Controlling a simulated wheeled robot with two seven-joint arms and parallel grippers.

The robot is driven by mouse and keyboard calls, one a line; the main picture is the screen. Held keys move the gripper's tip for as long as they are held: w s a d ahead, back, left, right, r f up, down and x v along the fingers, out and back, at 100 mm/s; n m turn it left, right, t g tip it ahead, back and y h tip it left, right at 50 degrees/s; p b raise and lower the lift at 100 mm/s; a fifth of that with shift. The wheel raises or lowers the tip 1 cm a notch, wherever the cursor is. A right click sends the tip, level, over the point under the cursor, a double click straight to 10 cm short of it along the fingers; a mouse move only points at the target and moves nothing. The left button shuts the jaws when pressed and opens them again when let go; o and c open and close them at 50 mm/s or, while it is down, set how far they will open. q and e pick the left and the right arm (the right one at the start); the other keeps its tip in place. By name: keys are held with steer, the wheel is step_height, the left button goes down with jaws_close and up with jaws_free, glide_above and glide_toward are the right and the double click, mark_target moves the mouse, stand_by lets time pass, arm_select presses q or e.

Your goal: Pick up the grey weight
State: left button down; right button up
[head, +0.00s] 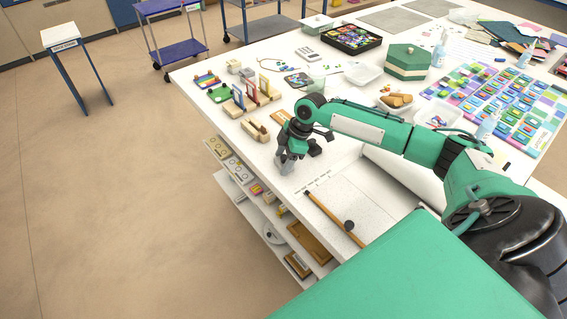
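Two small grey blocks (233,66) that look like weights sit near the table's left edge, beyond the coloured glass pieces. A small dark grey round thing (349,226) lies by the lower end of a wooden stick on a white speckled sheet; I cannot tell which of these is the grey weight. My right gripper (288,162) points down low over the table near its left edge, in front of the wooden holders. Its fingers are small and partly hidden by the wrist, so I cannot tell their opening or whether anything is between them. My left gripper is out of view.
Wooden holders with coloured glass (254,93) stand just beyond my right gripper. The wooden stick (328,212) lies nearer. Shelves lie below the left edge.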

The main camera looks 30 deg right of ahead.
steer(key=c, duration=0.4)
steer(key=shift+c, duration=0.8)
steer(key=shift+r, duration=0.2)
